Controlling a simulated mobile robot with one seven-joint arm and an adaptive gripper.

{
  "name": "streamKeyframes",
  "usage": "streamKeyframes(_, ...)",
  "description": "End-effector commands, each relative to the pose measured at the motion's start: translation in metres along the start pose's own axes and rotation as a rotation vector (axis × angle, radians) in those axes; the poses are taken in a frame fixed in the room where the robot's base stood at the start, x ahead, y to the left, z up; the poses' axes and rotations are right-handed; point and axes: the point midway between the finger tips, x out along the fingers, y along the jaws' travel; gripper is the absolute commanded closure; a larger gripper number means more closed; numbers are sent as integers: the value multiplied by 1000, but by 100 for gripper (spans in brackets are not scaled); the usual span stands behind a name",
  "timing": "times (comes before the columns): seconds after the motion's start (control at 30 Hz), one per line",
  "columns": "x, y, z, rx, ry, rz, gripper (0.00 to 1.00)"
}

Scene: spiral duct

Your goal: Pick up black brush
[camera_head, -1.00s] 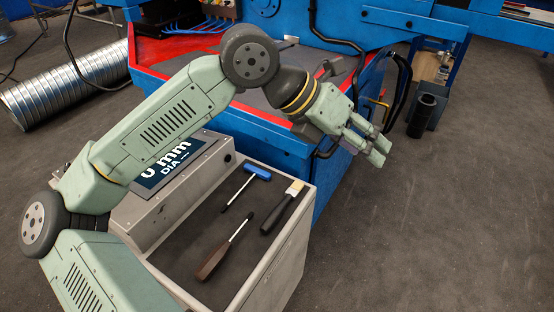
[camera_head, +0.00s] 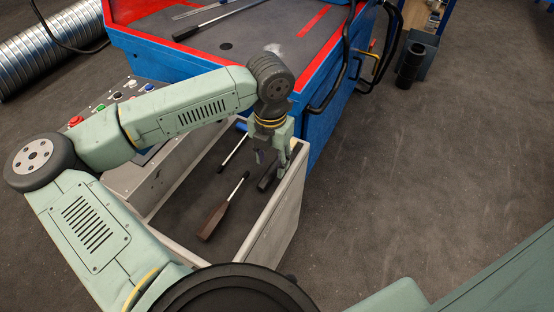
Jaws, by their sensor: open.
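The black brush (camera_head: 267,182) lies in the open grey bin (camera_head: 275,212) near its right wall. Only part of its dark handle shows; my gripper hides the bristle end. My gripper (camera_head: 271,162) points down over the brush, with its fingers open and apart. One finger is on the left side and one on the right, near the bin's right wall. I cannot tell whether the fingers touch the brush or how far above it they are.
A brown-handled screwdriver (camera_head: 214,218) and a blue-handled tool (camera_head: 234,152) lie left of the brush. The blue machine (camera_head: 160,57) stands close behind the bin. Open floor (camera_head: 420,185) lies to the right.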

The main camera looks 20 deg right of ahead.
Motion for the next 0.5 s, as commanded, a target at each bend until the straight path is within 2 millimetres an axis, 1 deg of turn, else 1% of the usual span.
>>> streamKeyframes(0.1,16,-1,-2,-1,2,-4,58)
streamKeyframes(0.2,26,-1,-1,0,0,-3,58)
streamKeyframes(0.3,30,-1,-1,0,-1,-1,58)
streamKeyframes(0.47,30,-1,-1,0,-1,0,58)
streamKeyframes(0.5,30,-1,-1,1,-1,0,60)
